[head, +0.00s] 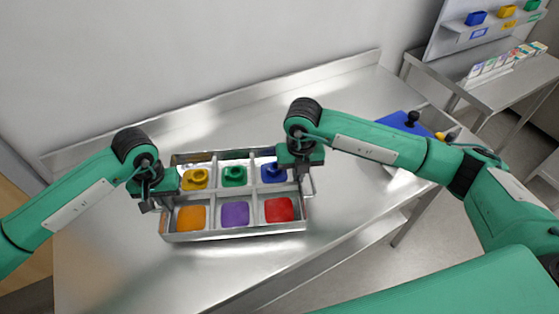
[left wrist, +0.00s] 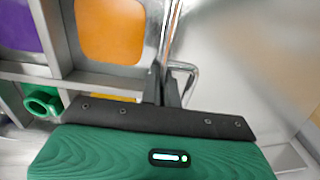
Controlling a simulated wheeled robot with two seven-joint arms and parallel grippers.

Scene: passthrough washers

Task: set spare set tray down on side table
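The spare set tray (head: 236,234) is a grey metal tray with six compartments, over the steel table in the head view. Its back row holds yellow (head: 195,179), green (head: 234,175) and blue (head: 272,173) pieces; its front row shows orange (head: 191,217), purple (head: 234,214) and red (head: 279,209) pads. My left gripper (head: 149,205) is at its left end; in the left wrist view its fingers (left wrist: 166,88) are close together at the wire handle (left wrist: 185,72), shut on it. My right gripper (head: 299,177) is at the right-end handle; its fingertips are partly hidden. Whether the tray touches the table is unclear.
The steel table (head: 345,215) is bare in front of the tray and has a raised back edge. A blue object (head: 405,122) with a black knob lies at its right, behind my right arm. Another bench (head: 500,92) with small boxes and a shelf stands at far right.

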